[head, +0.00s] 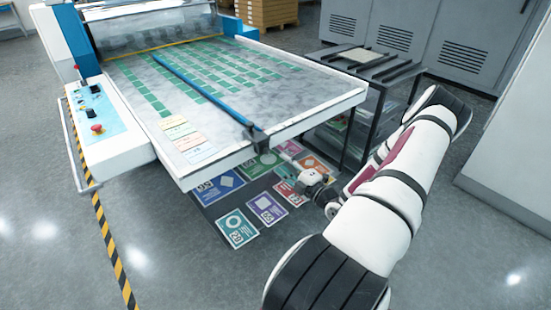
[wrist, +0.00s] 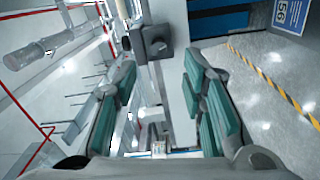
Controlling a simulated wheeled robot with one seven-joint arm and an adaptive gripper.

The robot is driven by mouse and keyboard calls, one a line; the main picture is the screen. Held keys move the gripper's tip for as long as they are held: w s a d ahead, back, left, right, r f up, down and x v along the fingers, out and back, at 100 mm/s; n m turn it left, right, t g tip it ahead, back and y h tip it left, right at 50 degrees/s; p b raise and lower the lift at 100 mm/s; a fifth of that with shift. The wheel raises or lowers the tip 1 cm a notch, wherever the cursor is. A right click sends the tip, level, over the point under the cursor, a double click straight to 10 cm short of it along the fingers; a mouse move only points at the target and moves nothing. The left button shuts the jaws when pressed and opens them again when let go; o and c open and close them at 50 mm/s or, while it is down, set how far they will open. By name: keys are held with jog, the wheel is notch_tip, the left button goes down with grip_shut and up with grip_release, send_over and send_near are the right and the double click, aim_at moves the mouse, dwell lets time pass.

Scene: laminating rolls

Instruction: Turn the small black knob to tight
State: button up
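A small black knob on a dark clamp (head: 257,134) sits at the front edge of the laminating table, at the near end of the blue bar (head: 203,91). In the wrist view the dark knob (wrist: 157,42) shows near the top centre, beyond my fingertips. My gripper (head: 287,172) is in front of and below the table's front edge, partly hidden by my arm. In the wrist view my gripper (wrist: 162,75) is open, its teal-padded fingers wide apart with nothing between them. The knob looks apart from the fingers. Its tight or loose setting cannot be read.
The table (head: 325,93) carries rows of green cards. A control panel (head: 95,120) with a red button stands at left. Coloured sheets (head: 237,228) lie below the table's front edge. A dark rack (head: 362,63) stands at right. Floor at left front is clear.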

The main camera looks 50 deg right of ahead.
jog(key=shift+v, duration=2.1)
jog(key=w+a+r+n+g+y, duration=0.2)
jog(key=w+a+r+n+y, duration=0.2)
jog(key=a+r+n+y, duration=0.45)
jog(key=w+a+r+n+g+y, duration=0.3)
jog(key=w+a+r+n+y, duration=0.2)
jog(key=a+n, duration=0.6)
jog(key=s+a+r+n+g+y, duration=0.1)
jog(key=s+a+r+n+g, duration=0.1)
jog(key=a+r+n+g, duration=0.4)
jog(key=s+a+r+n+g, duration=0.1)
jog(key=s+a+n+g, duration=0.2)
jog(key=a+n, duration=0.55)
jog(key=s+a+r+n+h, duration=0.2)
jog(key=s+r+n+h, duration=0.3)
jog(key=n, duration=0.7)
jog(key=s+a+r+n+h, duration=0.2)
jog(key=s+r+n+h, duration=0.3)
jog(key=n, duration=0.8)
jog(key=s+r, duration=0.1)
jog(key=s, duration=0.2)
jog(key=shift+t, duration=0.3)
